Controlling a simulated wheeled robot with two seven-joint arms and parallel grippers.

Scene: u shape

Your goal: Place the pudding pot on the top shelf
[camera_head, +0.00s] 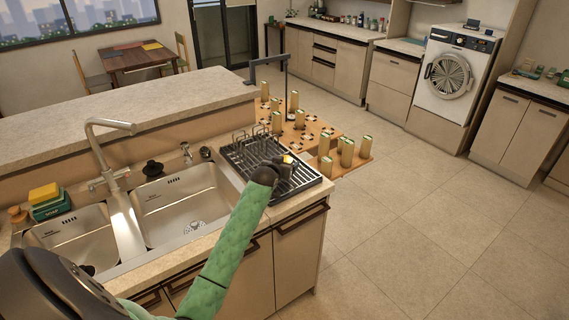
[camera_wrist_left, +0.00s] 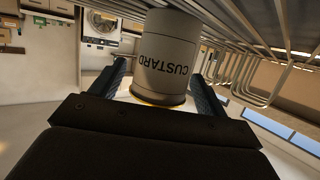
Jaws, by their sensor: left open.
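The pudding pot is a pale grey pot (camera_wrist_left: 167,58) marked CUSTARD, with a gold rim, and it fills the middle of the left wrist view. Its lettering appears upside down there. My left gripper (camera_wrist_left: 162,85) is open, with one dark finger on either side of the pot. In the head view, my left gripper (camera_head: 283,166) is over the dark dish rack (camera_head: 305,180), and a small pale and yellow part of the pot (camera_head: 289,160) shows at its tip. Whether the fingers touch the pot is unclear. My right gripper is out of view. No top shelf can be clearly made out.
The rack's wires (camera_wrist_left: 265,75) run close beside the pot. A double sink (camera_head: 185,207) with a tall faucet (camera_head: 105,150) lies left of the rack. Several tan cylinders (camera_head: 346,152) stand on a low wooden surface beyond the counter. The tiled floor (camera_head: 420,220) at right is clear.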

